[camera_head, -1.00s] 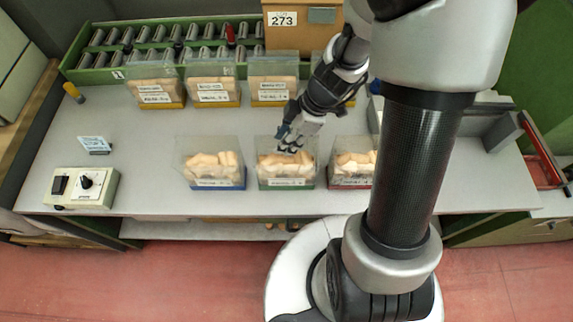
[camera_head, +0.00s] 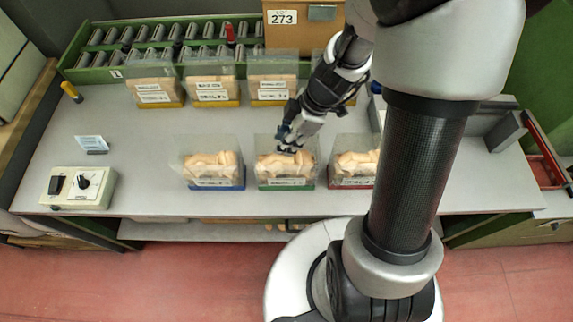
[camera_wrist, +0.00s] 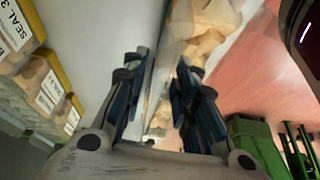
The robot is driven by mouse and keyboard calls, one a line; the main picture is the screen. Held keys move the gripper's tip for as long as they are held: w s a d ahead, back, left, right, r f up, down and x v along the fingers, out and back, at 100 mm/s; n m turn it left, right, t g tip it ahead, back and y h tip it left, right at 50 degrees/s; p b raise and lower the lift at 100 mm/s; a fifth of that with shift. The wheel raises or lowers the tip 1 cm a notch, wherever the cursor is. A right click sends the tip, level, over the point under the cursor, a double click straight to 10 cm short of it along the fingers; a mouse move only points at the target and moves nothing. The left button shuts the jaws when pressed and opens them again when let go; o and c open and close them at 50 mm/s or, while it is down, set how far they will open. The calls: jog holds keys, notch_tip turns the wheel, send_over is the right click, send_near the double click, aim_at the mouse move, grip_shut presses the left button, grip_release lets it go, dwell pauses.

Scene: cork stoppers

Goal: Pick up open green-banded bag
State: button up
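The open green-banded bag (camera_head: 286,172) stands upright at the middle of the front row, a clear bag of cork stoppers with a green band at its base. My gripper (camera_head: 292,140) is at the top of this bag, pointing down. In the wrist view my gripper (camera_wrist: 160,95) shows its blue-padded fingers spread apart, with clear bag film and pale corks between and beyond them. The fingers are not closed on the bag. Whether they touch its film I cannot tell.
A blue-banded bag (camera_head: 214,168) stands left and a red-banded bag (camera_head: 354,165) right, both close. Several yellow-banded bags (camera_head: 213,88) stand behind. A switch box (camera_head: 79,187) and a small sign (camera_head: 92,143) are at the left. Free table (camera_head: 120,190) lies between.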

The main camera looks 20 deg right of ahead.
grip_shut()
dwell(0.8)
